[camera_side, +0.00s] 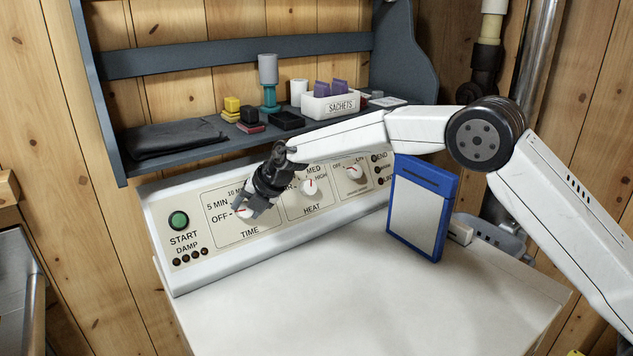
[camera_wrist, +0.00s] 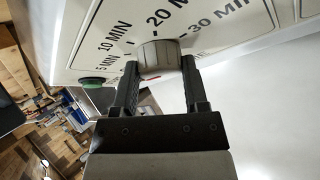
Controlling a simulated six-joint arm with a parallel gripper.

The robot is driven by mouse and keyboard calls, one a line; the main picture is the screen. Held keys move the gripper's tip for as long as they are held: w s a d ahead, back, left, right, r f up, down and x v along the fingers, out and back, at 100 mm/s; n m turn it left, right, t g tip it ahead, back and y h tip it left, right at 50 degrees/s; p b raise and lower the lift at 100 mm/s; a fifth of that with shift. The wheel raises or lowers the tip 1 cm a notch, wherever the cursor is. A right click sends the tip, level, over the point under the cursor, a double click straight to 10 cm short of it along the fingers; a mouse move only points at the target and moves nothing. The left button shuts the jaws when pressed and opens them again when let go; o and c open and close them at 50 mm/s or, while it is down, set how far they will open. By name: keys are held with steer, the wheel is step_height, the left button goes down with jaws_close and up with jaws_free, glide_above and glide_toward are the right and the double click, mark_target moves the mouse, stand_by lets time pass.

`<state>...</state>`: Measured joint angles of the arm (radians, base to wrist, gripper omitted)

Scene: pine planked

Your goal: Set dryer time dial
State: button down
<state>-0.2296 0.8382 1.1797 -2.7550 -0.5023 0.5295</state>
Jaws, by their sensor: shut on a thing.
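The dryer's time dial (camera_side: 245,212) is a small white knob above the word TIME on the left of the slanted control panel (camera_side: 199,233). Its red mark points toward OFF in the side view. In the wrist view the dial (camera_wrist: 158,54) sits between the two dark fingers, with 10 MIN, 20 MIN and 30 MIN printed around it. My gripper (camera_side: 249,207) is shut on the dial, one finger on each side; it also shows in the wrist view (camera_wrist: 158,75). My wrist hides part of the panel between TIME and HEAT.
The green START button (camera_side: 178,220) is left of the dial. The heat dial (camera_side: 309,187) and another knob (camera_side: 354,172) are to the right. A grey shelf (camera_side: 187,156) with small items hangs above. A blue-framed panel (camera_side: 420,207) stands on the dryer top, whose front is clear.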

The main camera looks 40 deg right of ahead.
steer(key=shift+a+f, duration=0.1)
steer(key=shift+a, duration=0.05)
stand_by(0.3)
steer(key=shift+c, duration=0.5)
jaws_free()
steer(key=v, duration=0.8)
stand_by(0.3)
